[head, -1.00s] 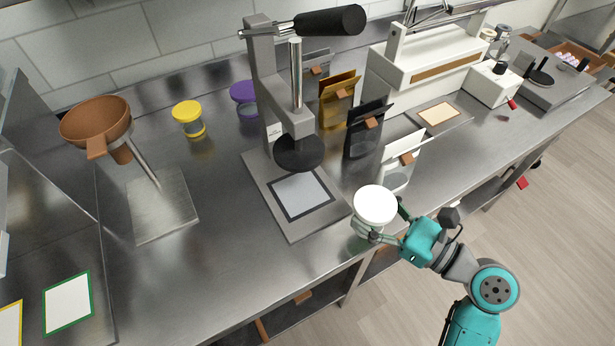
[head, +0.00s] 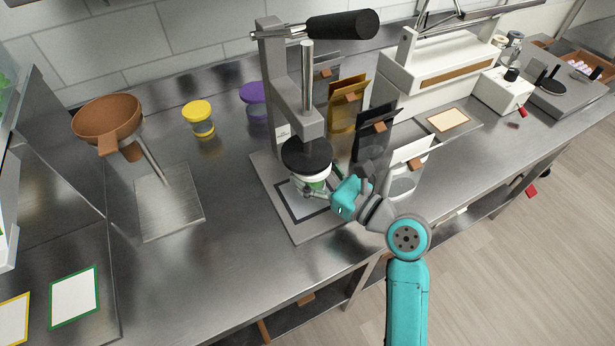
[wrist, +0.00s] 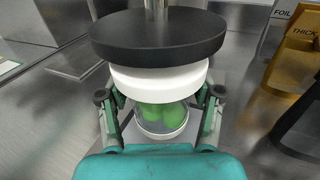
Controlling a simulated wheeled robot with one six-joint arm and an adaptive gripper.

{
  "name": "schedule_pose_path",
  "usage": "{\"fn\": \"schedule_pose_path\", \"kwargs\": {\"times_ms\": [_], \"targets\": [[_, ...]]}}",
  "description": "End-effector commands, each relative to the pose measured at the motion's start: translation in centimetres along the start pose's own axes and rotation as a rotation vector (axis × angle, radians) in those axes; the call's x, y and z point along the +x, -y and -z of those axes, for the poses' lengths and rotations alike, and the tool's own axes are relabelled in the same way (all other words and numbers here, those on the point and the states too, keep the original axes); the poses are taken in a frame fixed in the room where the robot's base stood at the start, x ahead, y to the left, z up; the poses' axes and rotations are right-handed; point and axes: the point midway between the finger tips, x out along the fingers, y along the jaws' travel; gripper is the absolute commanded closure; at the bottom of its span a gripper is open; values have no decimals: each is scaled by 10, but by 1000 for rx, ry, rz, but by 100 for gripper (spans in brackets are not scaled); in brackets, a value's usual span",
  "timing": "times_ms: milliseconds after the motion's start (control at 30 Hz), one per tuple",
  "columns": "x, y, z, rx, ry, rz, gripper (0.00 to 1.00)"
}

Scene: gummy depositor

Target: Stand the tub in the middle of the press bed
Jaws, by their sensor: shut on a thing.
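The tub (head: 313,184) is clear with a white lid and green contents. It is under the round black press plate (head: 307,154), over the press bed (head: 289,194) with its dark-framed pale square. In the wrist view the tub (wrist: 161,117) looks upright, with its white lid just below the black plate (wrist: 158,36); I cannot tell if they touch. My gripper (head: 318,191) is shut around the tub from the front right, and its fingers (wrist: 160,105) show on both sides of it. Whether the tub's base rests on the bed is hard to tell.
Standing pouches, gold (head: 346,103) and black (head: 376,131), and a white one (head: 408,165) are right of the press. The press column (head: 275,85) rises behind the tub. Yellow-lidded (head: 199,118) and purple-lidded (head: 254,101) tubs stand left. The front counter is clear.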

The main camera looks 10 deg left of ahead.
Motion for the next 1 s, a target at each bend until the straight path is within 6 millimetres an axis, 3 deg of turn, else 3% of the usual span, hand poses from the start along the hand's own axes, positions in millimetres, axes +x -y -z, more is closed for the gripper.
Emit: {"fn": "schedule_pose_path", "kwargs": {"times_ms": [167,433,833,867,933,1000], "targets": [[12,0,2,1,0,-2,69],[11,0,33,1,-1,0,69],[11,0,37,1,0,0,69],[11,0,38,0,0,0,32],[11,0,37,0,1,0,15],[11,0,37,0,0,0,10]]}}
